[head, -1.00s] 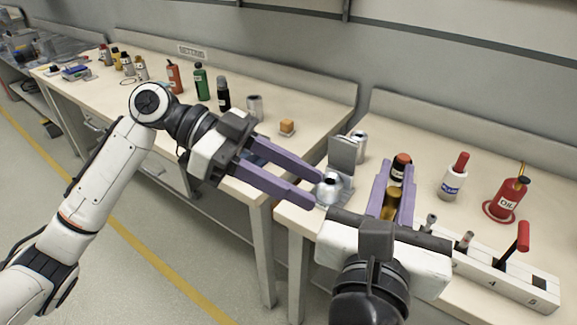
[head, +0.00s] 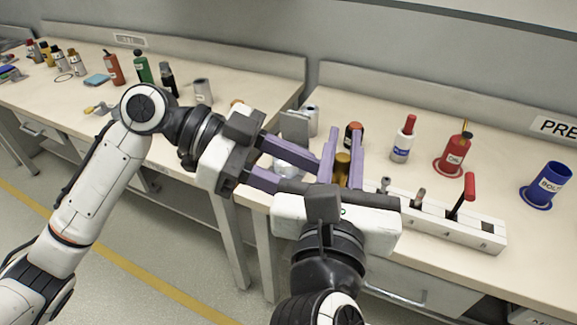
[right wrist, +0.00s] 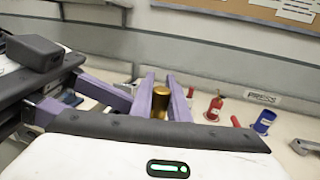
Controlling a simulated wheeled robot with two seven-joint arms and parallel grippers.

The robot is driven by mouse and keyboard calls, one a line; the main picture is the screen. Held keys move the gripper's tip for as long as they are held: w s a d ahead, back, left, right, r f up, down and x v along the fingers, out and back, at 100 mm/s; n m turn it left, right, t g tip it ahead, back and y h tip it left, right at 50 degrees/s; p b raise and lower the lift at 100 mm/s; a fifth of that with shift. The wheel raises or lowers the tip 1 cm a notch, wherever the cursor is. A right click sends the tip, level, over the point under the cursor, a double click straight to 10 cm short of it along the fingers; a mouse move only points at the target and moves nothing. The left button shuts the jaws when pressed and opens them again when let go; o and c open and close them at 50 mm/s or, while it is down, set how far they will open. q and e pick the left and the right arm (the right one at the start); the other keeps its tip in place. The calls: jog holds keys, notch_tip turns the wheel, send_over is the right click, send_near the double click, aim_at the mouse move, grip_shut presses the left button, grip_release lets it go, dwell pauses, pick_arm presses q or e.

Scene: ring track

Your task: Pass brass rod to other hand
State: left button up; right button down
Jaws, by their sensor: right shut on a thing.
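The brass rod (head: 342,166) stands between the two purple fingers of my right gripper (head: 344,140), which is shut on it. The rod also shows gold in the right wrist view (right wrist: 160,101), between the same fingers. My left gripper (head: 300,176) comes in from the left in the head view, open and empty. Its upper finger ends close to the right gripper's left finger; I cannot tell if they touch.
A white block with levers (head: 440,222) lies along the bench's front edge to the right. Behind stand a white bottle with a red cap (head: 402,142), a red oil can (head: 454,155) and a blue cup (head: 546,184). A silver can (head: 312,120) stands behind the grippers.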

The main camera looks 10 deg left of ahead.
pick_arm(q)
jog(key=shift+d+f, duration=0.15)
jog(key=shift+d, duration=0.15)
grip_shut()
pick_arm(e)
jog(key=c, duration=1.6)
grip_release()
